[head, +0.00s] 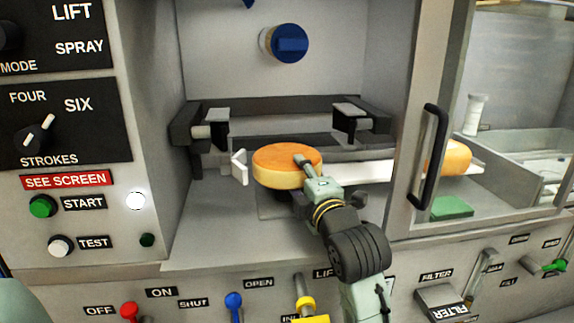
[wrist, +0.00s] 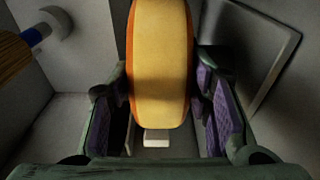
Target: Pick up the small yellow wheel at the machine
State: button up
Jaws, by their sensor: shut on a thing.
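The small yellow wheel (head: 287,166), with an orange-brown top and a pale yellow side, is in the machine's open bay, in the middle of the head view. My gripper (head: 302,172) reaches it from the front right. In the wrist view the wheel (wrist: 161,65) stands between the two purple-padded fingers of my gripper (wrist: 163,108), which is shut on it. The fingertips are partly hidden by the wheel in the head view. Whether the wheel touches the surface under it cannot be told.
A white bar (head: 365,171) runs behind the wheel, with a white arrow-shaped piece (head: 239,167) to its left. Dark brackets (head: 213,122) flank the bay. A glazed door with a black handle (head: 429,157) is at the right, with another yellow wheel (head: 455,156) behind it.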

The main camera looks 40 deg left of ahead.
grip_shut()
jog(key=shift+r, duration=0.15)
jog(key=shift+r, duration=0.15)
